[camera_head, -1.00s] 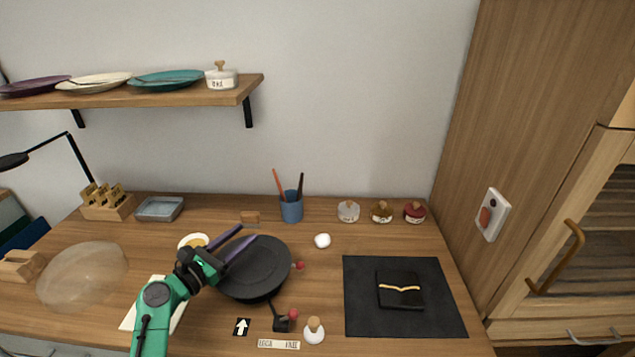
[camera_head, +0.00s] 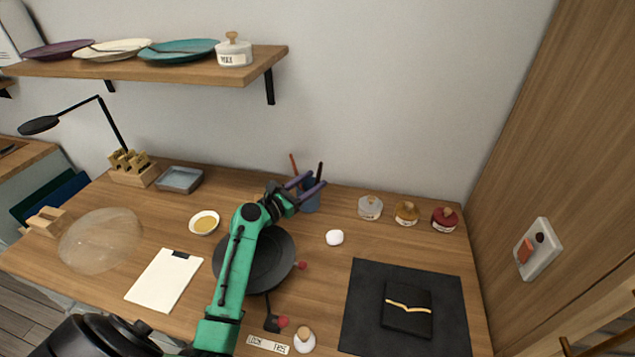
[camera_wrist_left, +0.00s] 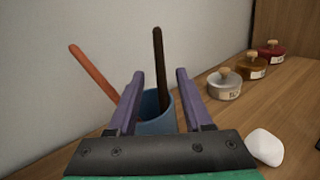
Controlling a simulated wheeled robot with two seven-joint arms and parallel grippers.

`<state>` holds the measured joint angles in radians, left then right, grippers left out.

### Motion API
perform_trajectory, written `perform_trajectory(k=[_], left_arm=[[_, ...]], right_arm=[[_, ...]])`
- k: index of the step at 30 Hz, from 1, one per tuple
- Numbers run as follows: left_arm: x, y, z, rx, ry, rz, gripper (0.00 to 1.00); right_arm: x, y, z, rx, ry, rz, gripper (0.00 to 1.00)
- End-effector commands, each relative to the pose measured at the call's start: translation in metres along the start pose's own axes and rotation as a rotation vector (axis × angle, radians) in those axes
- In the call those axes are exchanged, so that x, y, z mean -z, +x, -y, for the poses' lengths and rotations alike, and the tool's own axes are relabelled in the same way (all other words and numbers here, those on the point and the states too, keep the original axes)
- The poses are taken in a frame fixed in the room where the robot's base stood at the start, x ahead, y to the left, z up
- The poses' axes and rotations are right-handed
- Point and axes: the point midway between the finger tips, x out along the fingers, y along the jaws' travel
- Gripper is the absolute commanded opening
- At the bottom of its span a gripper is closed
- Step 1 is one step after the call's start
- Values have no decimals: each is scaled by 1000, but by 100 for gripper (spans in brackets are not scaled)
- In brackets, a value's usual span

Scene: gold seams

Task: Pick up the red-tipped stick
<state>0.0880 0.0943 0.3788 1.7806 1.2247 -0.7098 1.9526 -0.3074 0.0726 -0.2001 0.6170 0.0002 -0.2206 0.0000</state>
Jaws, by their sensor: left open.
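A blue cup (camera_head: 311,203) at the back of the table holds two sticks. One is an orange-red stick (camera_wrist_left: 92,72) leaning left; the other is a dark brown stick (camera_wrist_left: 160,70), more upright. I cannot make out a separate red tip on either. My left gripper (camera_head: 314,182) is open and empty, just in front of the cup in the head view. In the left wrist view, the dark stick shows between its purple fingers and the orange-red stick lies left of them. The fingers partly hide the cup. My right gripper is not in view.
Several lidded jars (camera_head: 406,213) stand right of the cup. A white lump (camera_head: 334,237) lies in front. A black mat (camera_head: 361,315) holds a dark square. A shelf (camera_head: 150,68) hangs above.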

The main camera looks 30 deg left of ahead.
Motion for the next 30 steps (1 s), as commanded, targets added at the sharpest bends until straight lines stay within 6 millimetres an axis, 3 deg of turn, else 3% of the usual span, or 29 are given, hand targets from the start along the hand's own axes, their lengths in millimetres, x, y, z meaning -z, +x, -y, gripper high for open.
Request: perform_trajectory(k=[9, 16, 20, 30], left_arm=[[1, 52, 1, -1, 0, 0, 50], [2, 55, 1, 0, 0, -1, 50], [2, 55, 1, 0, 0, -1, 1], [1, 54, 1, 0, 0, 0, 0]], right_arm=[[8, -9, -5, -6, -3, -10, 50], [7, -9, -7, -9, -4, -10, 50], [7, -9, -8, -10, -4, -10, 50], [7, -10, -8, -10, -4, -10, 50]])
